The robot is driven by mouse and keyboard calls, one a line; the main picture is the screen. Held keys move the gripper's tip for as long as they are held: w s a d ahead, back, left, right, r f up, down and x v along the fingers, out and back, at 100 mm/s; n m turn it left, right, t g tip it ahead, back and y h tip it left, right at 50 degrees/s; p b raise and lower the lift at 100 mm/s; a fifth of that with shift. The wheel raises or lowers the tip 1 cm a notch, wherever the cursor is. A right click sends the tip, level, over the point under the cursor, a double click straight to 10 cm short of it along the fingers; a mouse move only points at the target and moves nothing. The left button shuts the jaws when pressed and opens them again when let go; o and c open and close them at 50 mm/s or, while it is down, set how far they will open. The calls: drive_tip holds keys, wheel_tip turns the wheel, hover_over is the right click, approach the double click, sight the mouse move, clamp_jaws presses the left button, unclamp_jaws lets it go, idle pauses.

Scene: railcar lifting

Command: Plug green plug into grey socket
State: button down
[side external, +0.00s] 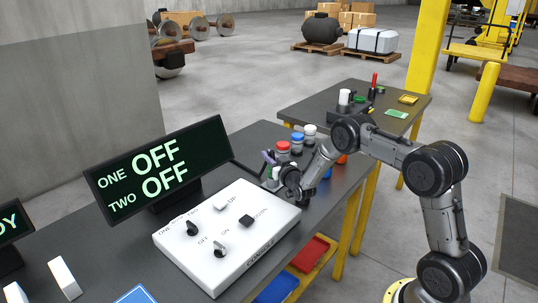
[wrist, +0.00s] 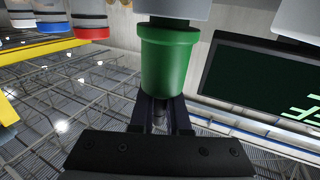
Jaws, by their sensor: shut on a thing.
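My gripper (side external: 284,180) is at the far end of the control table, beside a row of capped cylinders. In the wrist view, which looks upside down, its dark fingers (wrist: 162,112) are shut on the lower edge of the green plug (wrist: 168,60). The plug's other end meets a light grey cylinder (wrist: 173,8), which looks like the grey socket and is cut off by the frame. I cannot tell how deep the plug sits in it. In the side view the wrist hides most of the plug.
Grey cylinders with red (side external: 283,147), blue (side external: 297,137) and white (side external: 310,130) caps stand behind my gripper. A white control box (side external: 228,233) with knobs and a black sign (side external: 158,170) reading OFF twice stand at left. A second table (side external: 330,115) stands behind.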

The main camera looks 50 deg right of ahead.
drive_tip(key=shift+f, duration=0.1)
drive_tip(key=c, duration=0.8)
unclamp_jaws()
drive_tip(key=shift+s, duration=0.1)
drive_tip(key=v, duration=0.7)
drive_tip(key=shift+s+a, duration=0.1)
drive_tip(key=shift+s, duration=0.05)
